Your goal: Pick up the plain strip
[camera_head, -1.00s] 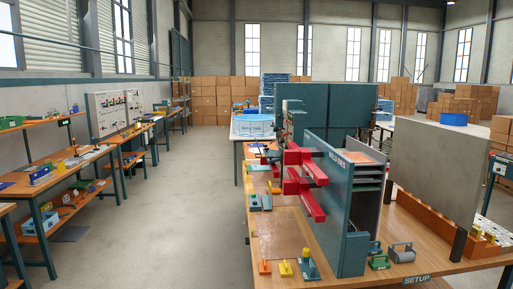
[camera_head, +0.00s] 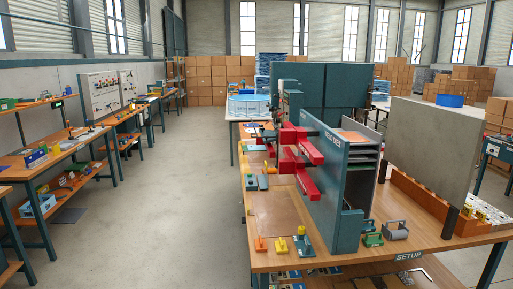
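No plain strip can be clearly told apart in the head view; anything that thin is too small or hidden at this distance. My gripper is not in the picture. The wooden workbench (camera_head: 428,229) with a "SETUP" label on its front edge stands ahead and to the right. On it is a tall teal cabinet (camera_head: 328,195) with lettering that seems to read "WELD DIES" and open shelves (camera_head: 364,158) on its right side. Red bars (camera_head: 303,172) stick out by its left face.
A brown flat sheet (camera_head: 281,214), an orange block (camera_head: 260,245) and a yellow block (camera_head: 280,245) lie on the bench's near left. A grey panel (camera_head: 431,148) stands at right, above an orange rack (camera_head: 425,205). Side benches (camera_head: 68,151) line the left wall. The floor (camera_head: 185,200) between is clear.

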